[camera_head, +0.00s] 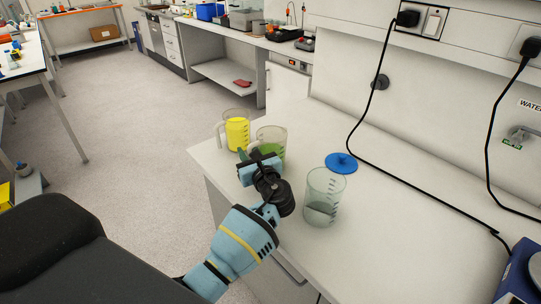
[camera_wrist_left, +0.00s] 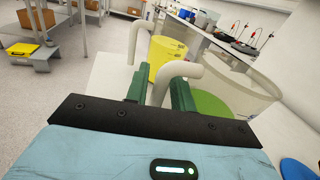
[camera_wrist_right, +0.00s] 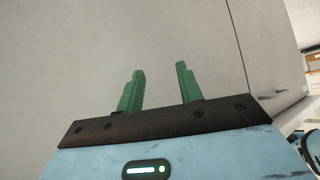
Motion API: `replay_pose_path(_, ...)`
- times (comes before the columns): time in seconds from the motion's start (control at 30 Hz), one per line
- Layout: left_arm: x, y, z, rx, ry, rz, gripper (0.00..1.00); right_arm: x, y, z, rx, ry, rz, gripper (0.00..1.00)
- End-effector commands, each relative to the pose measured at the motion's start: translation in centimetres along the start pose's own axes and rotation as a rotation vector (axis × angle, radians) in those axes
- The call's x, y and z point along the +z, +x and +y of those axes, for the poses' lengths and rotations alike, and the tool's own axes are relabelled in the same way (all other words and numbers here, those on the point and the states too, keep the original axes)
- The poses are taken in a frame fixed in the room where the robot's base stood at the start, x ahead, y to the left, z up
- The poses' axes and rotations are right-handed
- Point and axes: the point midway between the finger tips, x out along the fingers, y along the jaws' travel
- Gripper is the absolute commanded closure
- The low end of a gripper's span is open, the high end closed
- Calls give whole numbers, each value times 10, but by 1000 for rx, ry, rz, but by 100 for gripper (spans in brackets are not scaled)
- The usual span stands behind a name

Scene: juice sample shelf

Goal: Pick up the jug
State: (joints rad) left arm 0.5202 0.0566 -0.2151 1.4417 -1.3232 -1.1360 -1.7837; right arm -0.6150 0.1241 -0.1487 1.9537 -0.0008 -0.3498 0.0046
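A clear jug with green liquid (camera_head: 271,148) stands upright near the table's far left edge; it also shows in the left wrist view (camera_wrist_left: 215,108). My left gripper (camera_head: 255,161) is at the green jug's handle side. In the left wrist view its green fingers (camera_wrist_left: 159,88) are apart, with the pale handle (camera_wrist_left: 181,69) between them; contact is unclear. My right gripper (camera_wrist_right: 158,84) is open and empty in the right wrist view.
A blue round lid (camera_head: 341,163) lies on the white table (camera_head: 390,235) behind the third jug. A black cable (camera_head: 408,184) runs along the wall side. A blue device (camera_head: 522,272) stands at the right edge. The front middle of the table is clear.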

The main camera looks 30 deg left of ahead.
Motion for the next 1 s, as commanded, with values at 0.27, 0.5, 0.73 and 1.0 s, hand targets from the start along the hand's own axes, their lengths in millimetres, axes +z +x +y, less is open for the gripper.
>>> replay_pose_path(0.27, -3, 9, 0, -1, 3, 3, 76, 1, 0, 0, 0, -1, -2, 64)
replay_pose_path(0.5, -3, 9, 0, 0, 3, 3, 97, 2, 0, 1, 1, -3, -3, 64)
replay_pose_path(0.73, -3, 9, 0, 0, 3, 3, 100, 2, 0, 1, 1, -3, -3, 64)
replay_pose_path(1.0, 0, 9, 0, -1, 0, 1, 100, 2, 0, 1, 1, -3, -3, 64)
